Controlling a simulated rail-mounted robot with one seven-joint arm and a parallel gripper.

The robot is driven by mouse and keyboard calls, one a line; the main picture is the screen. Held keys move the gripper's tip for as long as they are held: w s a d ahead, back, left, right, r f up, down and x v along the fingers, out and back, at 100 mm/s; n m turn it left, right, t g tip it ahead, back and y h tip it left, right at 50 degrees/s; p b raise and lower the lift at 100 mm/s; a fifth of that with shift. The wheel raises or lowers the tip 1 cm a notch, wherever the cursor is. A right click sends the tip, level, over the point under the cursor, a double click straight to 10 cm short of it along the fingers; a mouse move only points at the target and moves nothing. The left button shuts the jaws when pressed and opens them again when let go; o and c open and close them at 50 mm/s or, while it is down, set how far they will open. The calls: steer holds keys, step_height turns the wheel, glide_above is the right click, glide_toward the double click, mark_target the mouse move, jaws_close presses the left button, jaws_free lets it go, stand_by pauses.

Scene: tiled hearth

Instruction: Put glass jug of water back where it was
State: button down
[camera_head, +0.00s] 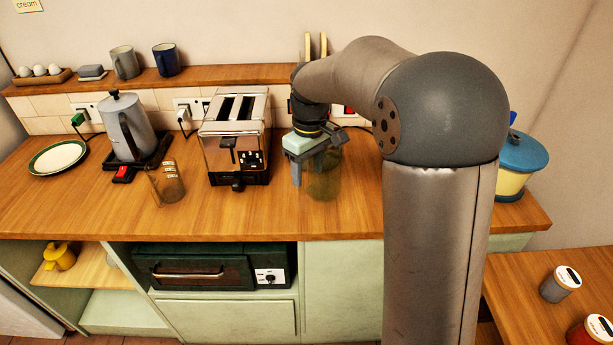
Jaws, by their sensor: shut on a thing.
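The glass jug (323,183) is a clear, greenish vessel on the right of the toaster, at the middle of the wooden counter. My gripper (306,168) points down at its upper left side and is shut on it. One finger shows at the jug's left; the other is largely hidden. Part of the jug's top is covered by my gripper. I cannot tell whether its base touches the counter, and the water level is unclear.
A clear glass vessel with pale markings (166,186), a grey kettle (128,130) and a chrome toaster (236,140) stand left on the counter (225,215). A blue-lidded pot (521,155) stands right, behind my arm. A shelf (220,77) with mugs runs behind. The front strip is clear.

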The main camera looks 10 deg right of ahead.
steer(key=shift+w+a+f, duration=0.1)
steer(key=shift+w+f, duration=0.25)
steer(key=shift+f, duration=1.55)
steer(key=shift+f, duration=0.2)
steer(key=c, duration=0.6)
jaws_free()
